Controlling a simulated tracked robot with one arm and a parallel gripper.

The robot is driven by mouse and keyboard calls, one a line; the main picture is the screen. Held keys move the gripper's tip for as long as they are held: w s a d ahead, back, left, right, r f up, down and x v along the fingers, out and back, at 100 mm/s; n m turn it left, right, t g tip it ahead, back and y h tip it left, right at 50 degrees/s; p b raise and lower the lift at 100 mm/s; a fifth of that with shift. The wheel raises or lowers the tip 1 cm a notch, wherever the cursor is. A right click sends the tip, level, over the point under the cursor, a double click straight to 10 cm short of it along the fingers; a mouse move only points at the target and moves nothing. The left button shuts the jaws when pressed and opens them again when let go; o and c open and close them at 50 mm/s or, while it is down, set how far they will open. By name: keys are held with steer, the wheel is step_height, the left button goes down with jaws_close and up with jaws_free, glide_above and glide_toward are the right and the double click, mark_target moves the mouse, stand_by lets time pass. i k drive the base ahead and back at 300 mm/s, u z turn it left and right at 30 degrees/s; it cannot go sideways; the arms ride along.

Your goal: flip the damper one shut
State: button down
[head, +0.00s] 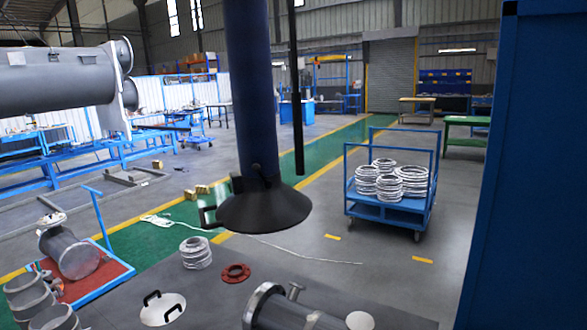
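A dark blue vertical duct (249,80) hangs in the middle of the head view and ends in a wide black conical hood (262,208). A small dark fitting (257,169) sits on the duct just above the hood. A dark loop-shaped handle (207,216) sticks out at the hood's left edge. No part is labelled as damper one, and I cannot tell whether a damper here is open or shut. My gripper does not show in this view.
A thin black pole (296,90) hangs right of the duct. A large blue panel (530,170) closes off the right side. A blue cart (390,208) carries stacked metal rings. Below are a flanged pipe (290,310), a red ring (235,273) and a white handled disc (162,309).

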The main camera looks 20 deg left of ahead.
mark_target(256, 168)
steer(key=i, duration=1.3)
steer(key=u, duration=0.1)
